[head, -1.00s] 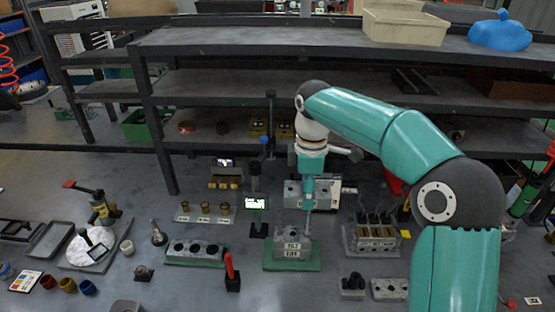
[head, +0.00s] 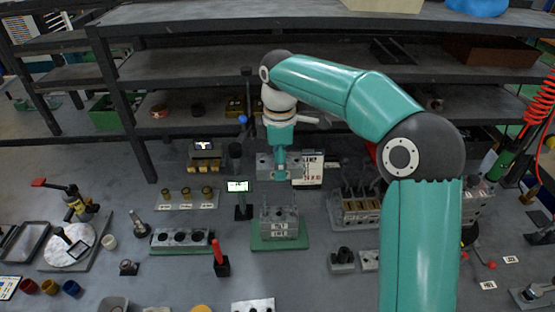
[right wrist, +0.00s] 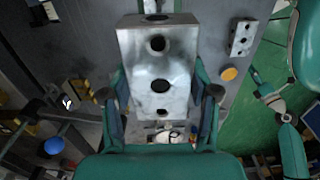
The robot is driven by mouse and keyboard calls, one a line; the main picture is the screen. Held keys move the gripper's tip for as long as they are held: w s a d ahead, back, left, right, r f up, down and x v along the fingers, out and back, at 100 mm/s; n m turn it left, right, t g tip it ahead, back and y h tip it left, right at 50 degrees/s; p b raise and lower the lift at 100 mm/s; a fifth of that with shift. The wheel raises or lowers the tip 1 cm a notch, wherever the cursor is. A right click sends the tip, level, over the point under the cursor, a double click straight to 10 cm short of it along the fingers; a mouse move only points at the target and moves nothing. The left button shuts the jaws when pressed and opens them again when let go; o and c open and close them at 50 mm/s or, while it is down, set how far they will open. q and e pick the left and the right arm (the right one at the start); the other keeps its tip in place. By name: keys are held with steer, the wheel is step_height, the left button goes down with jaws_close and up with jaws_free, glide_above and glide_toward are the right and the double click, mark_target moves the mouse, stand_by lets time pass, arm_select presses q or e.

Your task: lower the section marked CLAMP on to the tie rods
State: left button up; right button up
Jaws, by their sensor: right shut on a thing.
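My right gripper (head: 280,168) is shut on a silver block section with several round holes (right wrist: 158,62). In the right wrist view the green fingers sit on both sides of the block. In the head view the held section (head: 264,167) hangs above and slightly behind a grey block (head: 279,223) on a green mat (head: 262,243). The two look apart. Small pins stand up from the grey block, but I cannot make out the tie rods clearly. A lettered white plate (head: 308,168) shows beside the held section; its wording is not clearly legible. My left gripper is out of view.
A rack with upright rods and brass slots (head: 358,206) stands to the right. A small display on a stand (head: 238,186) and a red-handled tool (head: 218,258) stand to the left. A holed block on green (head: 180,238) lies further left. Shelves (head: 200,72) rise behind.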

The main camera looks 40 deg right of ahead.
steer(key=b, duration=0.3)
glide_above(279, 214)
steer(key=shift+w+f, duration=0.1)
steer(key=shift+f, duration=2.55)
steer(key=shift+d+p, duration=0.1)
steer(key=shift+p, duration=0.4)
steer(key=shift+f+b, duration=3.7)
steer(key=shift+f, duration=1.8)
